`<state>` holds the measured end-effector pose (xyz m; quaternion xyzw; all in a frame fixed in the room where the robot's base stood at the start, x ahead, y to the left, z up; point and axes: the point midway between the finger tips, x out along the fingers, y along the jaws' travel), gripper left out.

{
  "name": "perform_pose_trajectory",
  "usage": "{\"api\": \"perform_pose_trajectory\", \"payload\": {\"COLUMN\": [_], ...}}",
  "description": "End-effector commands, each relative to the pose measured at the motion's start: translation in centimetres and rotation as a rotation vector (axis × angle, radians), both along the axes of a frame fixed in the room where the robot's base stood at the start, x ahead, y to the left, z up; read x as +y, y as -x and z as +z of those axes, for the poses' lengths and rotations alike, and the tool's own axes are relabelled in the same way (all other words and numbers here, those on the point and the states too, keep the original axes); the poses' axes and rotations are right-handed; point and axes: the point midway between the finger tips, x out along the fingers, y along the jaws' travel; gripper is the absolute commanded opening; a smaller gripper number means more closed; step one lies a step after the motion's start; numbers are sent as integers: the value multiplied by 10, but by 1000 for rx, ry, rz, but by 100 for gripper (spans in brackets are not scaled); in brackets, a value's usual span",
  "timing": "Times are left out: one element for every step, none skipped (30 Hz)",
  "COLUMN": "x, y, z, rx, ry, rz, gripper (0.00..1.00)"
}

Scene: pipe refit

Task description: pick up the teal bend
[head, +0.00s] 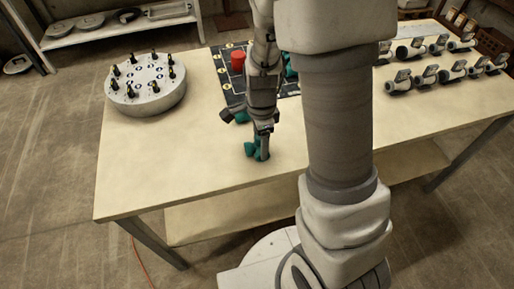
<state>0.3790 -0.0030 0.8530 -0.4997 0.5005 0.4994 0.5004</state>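A teal bend (250,150) is on the light wooden table, right at the tips of my gripper (262,153). My gripper points down at it, and a finger covers part of the bend. I cannot tell whether the fingers are closed on it or only around it. More teal shows beside my wrist (241,117) and behind my arm on the dark mat (290,68); these parts are partly hidden.
The dark marked mat (226,82) holds a red cylinder (238,61). A round grey stand (146,97) with several black pegs is at the left. Several grey pipe fittings (424,77) line the table's right. The table's (150,170) front left is clear.

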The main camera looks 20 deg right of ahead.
Motion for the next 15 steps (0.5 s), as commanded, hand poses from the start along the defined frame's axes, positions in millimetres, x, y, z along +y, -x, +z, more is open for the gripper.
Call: {"api": "perform_pose_trajectory", "payload": {"x": [0, 0, 0, 0, 0, 0, 0, 0, 0, 0, 0, 0, 0, 0, 0], "y": [0, 0, 0, 0, 0, 0, 0, 0, 0, 0, 0, 0, 0, 0, 0], "z": [0, 0, 0, 0, 0, 0, 0, 0, 0, 0, 0, 0, 0, 0, 1], "rx": [0, 0, 0, 0, 0, 0, 0, 0, 0, 0, 0, 0, 0, 0, 0], "ry": [0, 0, 0, 0, 0, 0, 0, 0, 0, 0, 0, 0, 0, 0, 0], "rz": [0, 0, 0, 0, 0, 0, 0, 0, 0, 0, 0, 0, 0, 0, 0], "gripper": [57, 51, 44, 39, 33, 26, 21, 15, 11, 11, 11, 11, 11, 11, 11]}}
